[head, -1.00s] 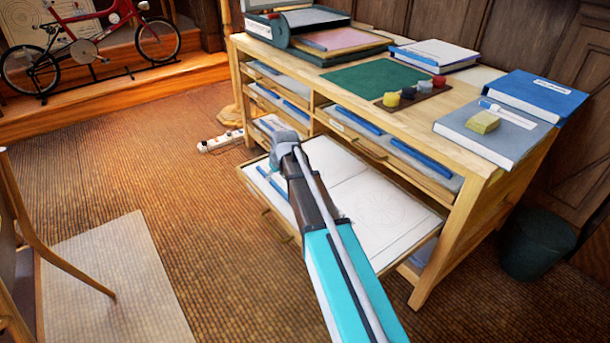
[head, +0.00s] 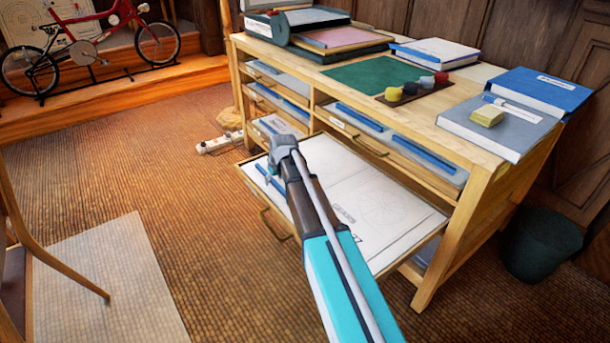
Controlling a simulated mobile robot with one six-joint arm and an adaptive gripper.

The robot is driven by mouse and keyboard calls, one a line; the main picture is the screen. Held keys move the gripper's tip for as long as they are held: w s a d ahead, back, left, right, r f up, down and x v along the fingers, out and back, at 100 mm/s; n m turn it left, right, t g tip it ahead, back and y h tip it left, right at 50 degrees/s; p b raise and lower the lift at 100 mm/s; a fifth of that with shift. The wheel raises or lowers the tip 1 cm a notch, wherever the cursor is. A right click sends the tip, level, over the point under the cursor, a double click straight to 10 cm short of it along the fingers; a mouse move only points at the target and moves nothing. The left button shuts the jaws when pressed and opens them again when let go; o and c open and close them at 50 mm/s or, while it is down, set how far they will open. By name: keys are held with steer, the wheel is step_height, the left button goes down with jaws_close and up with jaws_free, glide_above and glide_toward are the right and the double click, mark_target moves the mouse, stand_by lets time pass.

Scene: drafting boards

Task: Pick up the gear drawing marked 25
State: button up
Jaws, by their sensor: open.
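The open drawer (head: 434,232) of the wooden cabinet holds white drawing sheets. A large sheet (head: 405,205) on its right side shows a faint round, spoked line drawing and a small grey label. A large number on it is partly covered by my arm and looks like 27. I cannot read a 25 anywhere. My gripper (head: 281,158) is at the far end of my arm, over the drawer's left part. Its fingers are mostly hidden by the wrist, and I see nothing held. Its gap to the sheets cannot be told.
Blue strips (head: 268,180) lie at the drawer's left end. Other drawers sit close above. The cabinet top carries a green mat (head: 375,77), small coloured pots (head: 409,90), and blue binders (head: 537,92). A dark bin (head: 542,245) stands right. A chair (head: 50,250) stands left.

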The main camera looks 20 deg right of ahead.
steer(key=shift+w+a+f, duration=0.1)
steer(key=shift+w+f, duration=0.05)
steer(key=shift+f, duration=0.25)
stand_by(0.3)
jaws_close()
